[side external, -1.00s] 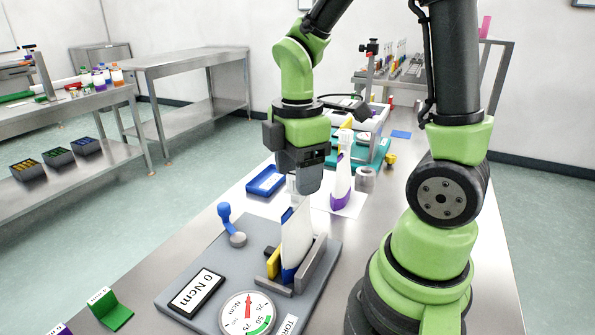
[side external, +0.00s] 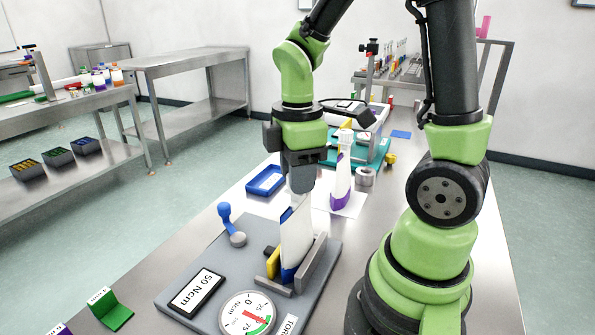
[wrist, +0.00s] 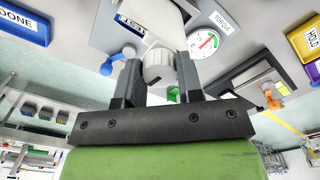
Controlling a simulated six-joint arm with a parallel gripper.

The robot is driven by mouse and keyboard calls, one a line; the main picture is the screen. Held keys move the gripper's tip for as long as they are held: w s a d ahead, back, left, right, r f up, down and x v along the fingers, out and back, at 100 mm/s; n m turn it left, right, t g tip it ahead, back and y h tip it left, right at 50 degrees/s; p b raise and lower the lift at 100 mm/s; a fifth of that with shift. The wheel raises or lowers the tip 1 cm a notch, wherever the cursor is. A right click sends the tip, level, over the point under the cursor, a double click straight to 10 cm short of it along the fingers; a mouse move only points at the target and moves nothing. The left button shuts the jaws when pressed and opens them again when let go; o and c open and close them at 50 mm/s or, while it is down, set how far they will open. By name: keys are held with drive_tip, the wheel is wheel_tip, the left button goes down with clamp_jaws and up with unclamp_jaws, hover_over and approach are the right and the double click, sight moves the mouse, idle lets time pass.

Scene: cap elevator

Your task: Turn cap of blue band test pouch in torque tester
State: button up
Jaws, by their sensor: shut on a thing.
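The blue band test pouch (side external: 297,238) stands upright in the holder of the grey torque tester (side external: 215,262). Its white cap (wrist: 157,66) shows between the fingers in the wrist view. My gripper (wrist: 159,78) is shut on the cap from above; it also shows in the side view (side external: 301,184). The tester's display (side external: 197,292) reads 50 Ncm. The dial (side external: 247,315) has a red needle, tilted to the lower right. A yellow clamp piece (side external: 273,262) sits at the pouch's left side.
A blue-handled lever (side external: 229,223) stands on the tester plate. A blue tray (side external: 266,181) and a purple-banded pouch (side external: 342,182) on a white sheet stand behind. A green stand (side external: 112,311) is at the front left. My arm's base fills the right side.

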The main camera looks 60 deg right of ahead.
drive_tip(key=o, duration=0.9)
drive_tip(key=shift+o, duration=0.2)
wheel_tip(320, 180, up, 10)
